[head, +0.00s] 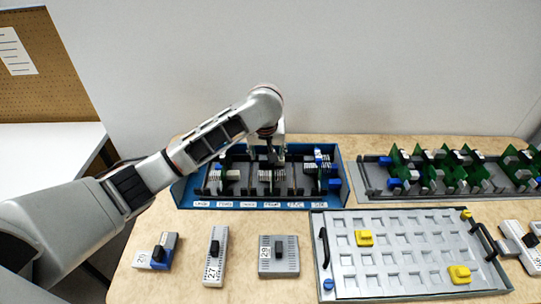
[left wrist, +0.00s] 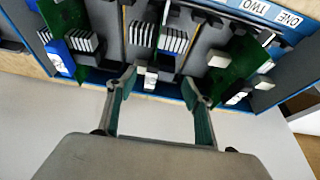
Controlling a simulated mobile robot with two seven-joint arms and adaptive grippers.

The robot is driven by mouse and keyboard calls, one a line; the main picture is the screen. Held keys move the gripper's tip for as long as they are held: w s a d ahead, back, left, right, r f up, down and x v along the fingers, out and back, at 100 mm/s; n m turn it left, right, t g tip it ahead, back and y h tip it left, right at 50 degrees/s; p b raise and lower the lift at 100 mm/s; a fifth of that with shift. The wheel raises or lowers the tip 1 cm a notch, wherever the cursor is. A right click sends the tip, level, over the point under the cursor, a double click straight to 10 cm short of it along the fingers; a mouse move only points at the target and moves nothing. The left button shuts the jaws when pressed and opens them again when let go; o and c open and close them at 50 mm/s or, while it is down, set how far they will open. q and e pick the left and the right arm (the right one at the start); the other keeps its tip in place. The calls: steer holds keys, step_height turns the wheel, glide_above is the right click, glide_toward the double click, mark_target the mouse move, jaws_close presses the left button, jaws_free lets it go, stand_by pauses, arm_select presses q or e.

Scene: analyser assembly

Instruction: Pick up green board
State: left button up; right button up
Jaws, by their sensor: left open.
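Several green boards stand in the compartments of an open blue case (head: 178,188). In the left wrist view, a green board (left wrist: 235,62) stands at the right, one (left wrist: 64,16) at the left, and part of another (left wrist: 168,40) in the middle. More green boards (head: 448,160) stand in a grey tray at the right. My left gripper (left wrist: 159,82) is open over the blue case's back edge, with a small white block (left wrist: 151,78) showing between its fingertips. I cannot tell whether they touch it. In the head view the gripper is partly hidden by its arm. My right gripper is not in view.
A grey tray (head: 375,188) holds the boards at the right. A panel (head: 400,262) with rows of recesses and two yellow blocks lies in front. Grey modules (head: 216,256), (head: 279,258) and (head: 158,251) stand at the front left. A wall rises behind the table.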

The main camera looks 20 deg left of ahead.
mark_target(266, 160)
arm_select(q)
steer(key=shift+w+a+f, duration=0.15)
steer(key=shift+w+f, duration=0.25)
steer(key=shift+f, duration=0.2)
steer(key=shift+x, duration=0.9)
steer(key=shift+a+x, duration=0.1)
steer(key=shift+x, duration=1.05)
steer(key=shift+a+x, duration=0.15)
steer(key=shift+x, duration=1)
steer(key=shift+s, duration=0.15)
steer(key=c, duration=1.2)
